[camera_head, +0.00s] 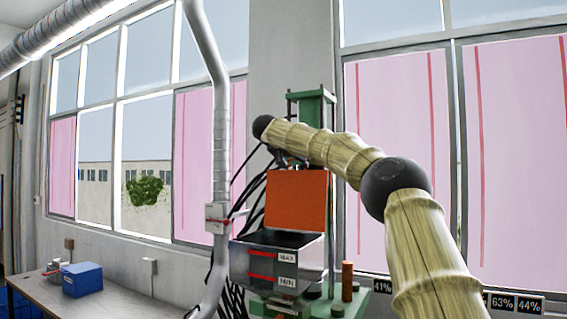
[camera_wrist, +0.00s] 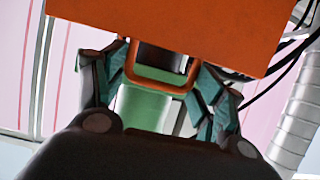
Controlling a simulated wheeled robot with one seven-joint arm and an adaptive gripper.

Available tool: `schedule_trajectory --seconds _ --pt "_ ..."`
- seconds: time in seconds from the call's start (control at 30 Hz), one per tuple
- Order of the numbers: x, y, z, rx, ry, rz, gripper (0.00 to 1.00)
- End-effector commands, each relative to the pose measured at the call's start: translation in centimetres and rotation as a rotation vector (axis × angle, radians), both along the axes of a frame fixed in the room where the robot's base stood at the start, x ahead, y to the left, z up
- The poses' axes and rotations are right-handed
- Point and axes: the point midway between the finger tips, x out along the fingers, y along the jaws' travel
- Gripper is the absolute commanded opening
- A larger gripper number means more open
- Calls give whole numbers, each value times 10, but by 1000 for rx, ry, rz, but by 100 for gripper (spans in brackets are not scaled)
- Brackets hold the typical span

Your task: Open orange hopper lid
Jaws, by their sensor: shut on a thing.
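The orange hopper lid (camera_head: 296,199) stands raised and upright at the back of the grey metal hopper (camera_head: 285,261) in the head view. The hopper's top is open and its dark inside shows. In the wrist view the lid (camera_wrist: 180,30) fills the top, with an orange loop handle (camera_wrist: 160,79) at its edge. My gripper (camera_wrist: 160,75) has its two teal-padded fingers closed in on either side of that handle. In the head view my arm reaches over from the right, and the gripper behind the lid's top edge is mostly hidden.
A green machine column (camera_head: 316,110) stands behind the hopper, with black cables (camera_head: 256,185) to its left. A grey pipe (camera_head: 221,150) runs down left of the hopper. A blue box (camera_head: 82,280) sits on a table (camera_head: 130,290) at the far left.

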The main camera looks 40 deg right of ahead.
Motion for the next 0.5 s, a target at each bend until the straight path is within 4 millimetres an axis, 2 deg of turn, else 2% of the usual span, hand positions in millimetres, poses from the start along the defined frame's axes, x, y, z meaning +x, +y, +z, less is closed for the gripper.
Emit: schedule_trajectory --seconds 0.03,0.37,0.4,0.43,0.5 --pt "-2 -3 5 -2 -5 -4 27" --pt "-2 -2 6 -2 -5 -3 27" --pt "-2 -2 6 -2 -5 -3 72" --pt "-2 -2 6 -1 -4 -3 77" --pt "-2 -1 5 -1 -4 -3 78"
